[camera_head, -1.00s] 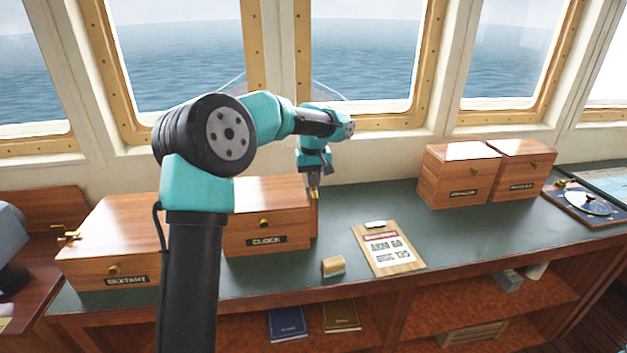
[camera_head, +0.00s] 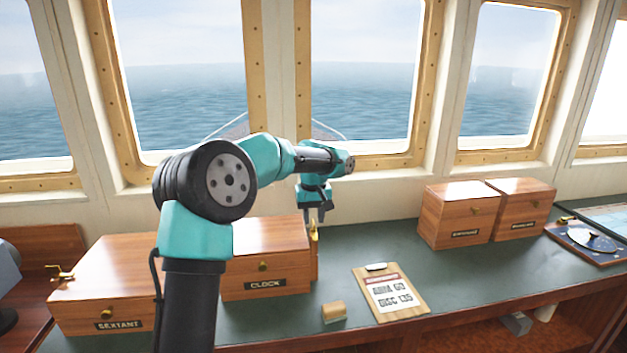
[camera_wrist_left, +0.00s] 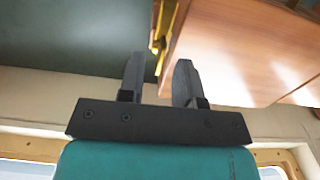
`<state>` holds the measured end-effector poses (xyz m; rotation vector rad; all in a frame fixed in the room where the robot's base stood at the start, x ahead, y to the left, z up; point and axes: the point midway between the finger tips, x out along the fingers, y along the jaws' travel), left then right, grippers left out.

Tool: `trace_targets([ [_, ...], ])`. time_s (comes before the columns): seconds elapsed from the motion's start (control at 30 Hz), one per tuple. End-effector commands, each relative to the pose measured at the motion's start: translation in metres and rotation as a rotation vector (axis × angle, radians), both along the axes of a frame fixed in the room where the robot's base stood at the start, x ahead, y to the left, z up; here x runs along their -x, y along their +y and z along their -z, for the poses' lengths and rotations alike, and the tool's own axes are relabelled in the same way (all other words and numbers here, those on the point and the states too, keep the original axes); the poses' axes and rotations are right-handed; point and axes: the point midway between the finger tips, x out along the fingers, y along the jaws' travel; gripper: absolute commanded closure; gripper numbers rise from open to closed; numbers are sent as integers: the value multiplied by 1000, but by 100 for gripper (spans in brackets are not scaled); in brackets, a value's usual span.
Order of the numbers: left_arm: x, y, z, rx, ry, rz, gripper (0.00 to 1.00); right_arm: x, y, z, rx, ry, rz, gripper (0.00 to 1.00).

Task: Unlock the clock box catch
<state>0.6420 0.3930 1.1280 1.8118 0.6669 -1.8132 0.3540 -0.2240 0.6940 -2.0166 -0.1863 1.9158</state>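The clock box (camera_head: 272,245) is a brown wooden box with a brass knob (camera_head: 263,266) and a dark CLOCK label on its front. A brass catch (camera_head: 313,238) shows upright at its right side; it also shows in the left wrist view (camera_wrist_left: 160,27) against the box side (camera_wrist_left: 240,50). My left gripper (camera_head: 318,215) is at the catch, pointing down. In the left wrist view its two dark fingers (camera_wrist_left: 160,62) stand apart, with the lower end of the catch in line with the gap. I cannot tell whether they touch it. My right gripper is not in view.
The sextant box (camera_head: 110,270) stands to the left, partly behind my arm. Two more boxes (camera_head: 458,215) (camera_head: 522,208) stand at the right. Windows rise behind.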

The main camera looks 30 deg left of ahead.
Motion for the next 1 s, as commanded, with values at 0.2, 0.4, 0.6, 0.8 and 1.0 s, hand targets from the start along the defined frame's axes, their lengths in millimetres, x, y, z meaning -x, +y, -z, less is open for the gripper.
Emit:
trace_targets([
  [0.2,0,-1,-40,1,-5,-1,68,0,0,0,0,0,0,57],
  [0.4,-1,-1,-78,0,-6,0,68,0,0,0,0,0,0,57],
  [0.6,-1,0,-116,0,-4,-1,68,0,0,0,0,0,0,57],
  [0.8,-1,-1,-144,0,-1,0,68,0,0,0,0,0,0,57],
  [1.0,0,0,-156,1,-1,0,68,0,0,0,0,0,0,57],
])
